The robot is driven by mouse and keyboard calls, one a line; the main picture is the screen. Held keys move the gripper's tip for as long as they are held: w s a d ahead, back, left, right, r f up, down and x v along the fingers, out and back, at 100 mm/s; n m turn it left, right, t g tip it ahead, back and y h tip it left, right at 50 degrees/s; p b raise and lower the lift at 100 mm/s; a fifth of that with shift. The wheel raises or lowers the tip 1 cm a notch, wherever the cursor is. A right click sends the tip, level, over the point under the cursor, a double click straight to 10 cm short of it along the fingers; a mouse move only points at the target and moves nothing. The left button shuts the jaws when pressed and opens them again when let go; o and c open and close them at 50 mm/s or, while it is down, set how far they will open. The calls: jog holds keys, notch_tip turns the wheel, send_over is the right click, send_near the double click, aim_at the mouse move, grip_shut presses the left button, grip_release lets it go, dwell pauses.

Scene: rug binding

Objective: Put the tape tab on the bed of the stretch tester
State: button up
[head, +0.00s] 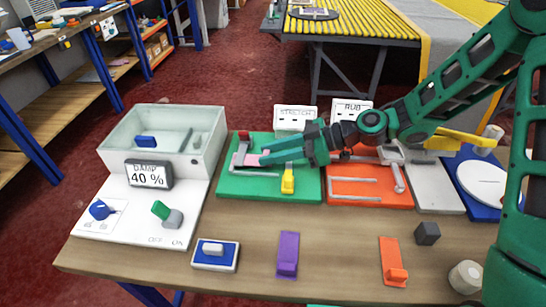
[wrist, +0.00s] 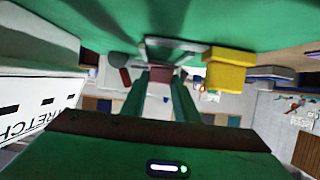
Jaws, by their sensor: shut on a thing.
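The stretch tester is a green board (head: 222,185) with grey rails, a grey clamp post with a red top at its left, and a yellow lever (head: 288,180) at its front. My gripper (head: 264,157) reaches in from the right, low over this board. It is shut on a small pink tab (head: 251,159), taken as the tape tab, near the grey clamp. In the wrist view the tab (wrist: 160,82) shows dull red between the fingertips (wrist: 160,92), with a grey bar and the yellow lever (wrist: 229,70) close by. I cannot tell whether the tab touches the bed.
A STRETCH sign (head: 295,118) stands behind the board. An orange rub tester (head: 370,198) is at its right, a clear damp box (head: 119,125) at its left. Purple (head: 288,255) and orange (head: 392,262) pieces and a blue-white block (head: 215,254) lie in front, with bare table between them.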

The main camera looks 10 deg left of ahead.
jog(key=shift+f, duration=0.95)
jog(key=o, duration=0.7)
jog(key=shift+o, duration=0.2)
jog(key=v, duration=0.7)
jog(key=shift+d+r, duration=0.1)
jog(key=shift+d, duration=0.2)
